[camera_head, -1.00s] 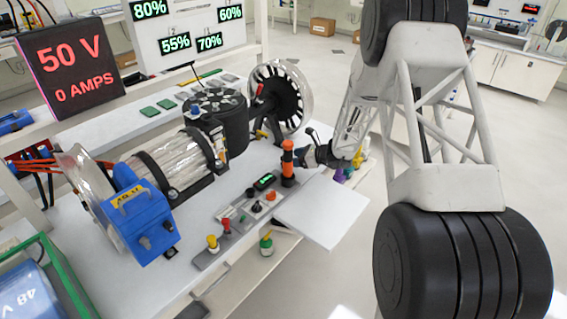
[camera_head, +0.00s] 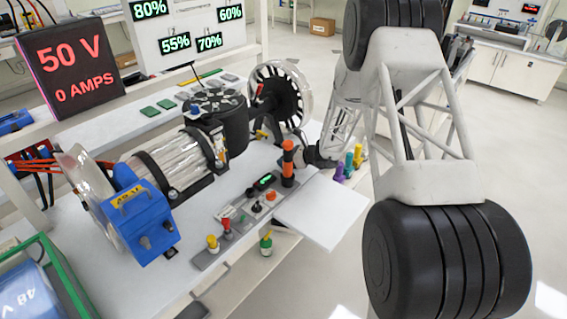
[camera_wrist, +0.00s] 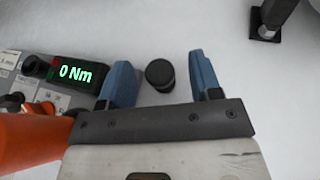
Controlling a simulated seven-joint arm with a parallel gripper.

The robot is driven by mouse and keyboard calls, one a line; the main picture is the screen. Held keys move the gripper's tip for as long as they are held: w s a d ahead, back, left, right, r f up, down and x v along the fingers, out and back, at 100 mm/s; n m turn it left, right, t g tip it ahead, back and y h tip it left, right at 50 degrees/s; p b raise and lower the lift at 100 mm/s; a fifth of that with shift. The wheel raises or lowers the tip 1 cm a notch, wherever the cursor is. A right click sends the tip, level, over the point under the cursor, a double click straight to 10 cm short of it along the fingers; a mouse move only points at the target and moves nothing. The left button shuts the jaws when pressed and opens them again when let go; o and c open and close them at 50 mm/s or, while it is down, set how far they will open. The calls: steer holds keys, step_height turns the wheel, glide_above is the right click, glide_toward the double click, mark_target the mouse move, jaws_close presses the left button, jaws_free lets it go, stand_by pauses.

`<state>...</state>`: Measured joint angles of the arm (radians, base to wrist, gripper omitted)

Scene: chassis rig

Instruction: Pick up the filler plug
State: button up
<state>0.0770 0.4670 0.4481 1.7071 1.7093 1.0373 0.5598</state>
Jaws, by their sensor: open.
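A small black round-topped cylinder, which looks like the filler plug (camera_wrist: 160,75), stands on the white bench top in the wrist view. My gripper (camera_wrist: 161,66) is open, with its two blue fingers on either side of the plug's place in the picture. A gap shows between the plug and each finger, and nothing is held. The height of the fingers above the plug is hard to tell. In the head view my gripper (camera_head: 312,156) is a dark shape just right of an orange and black upright cylinder (camera_head: 288,163); its fingers and the plug cannot be made out there.
The orange cylinder (camera_wrist: 30,140) is close at the left of my gripper in the wrist view. A "0 Nm" display (camera_wrist: 75,73) on the control panel lies left. A dark bracket (camera_wrist: 265,30) is at upper right. Coloured bottles (camera_head: 348,165) stand right of the bench.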

steer(key=shift+x, duration=1.4)
steer(key=c, duration=1)
steer(key=shift+r, duration=0.15)
step_height(320, 180, up, 18)
steer(key=shift+f, duration=0.25)
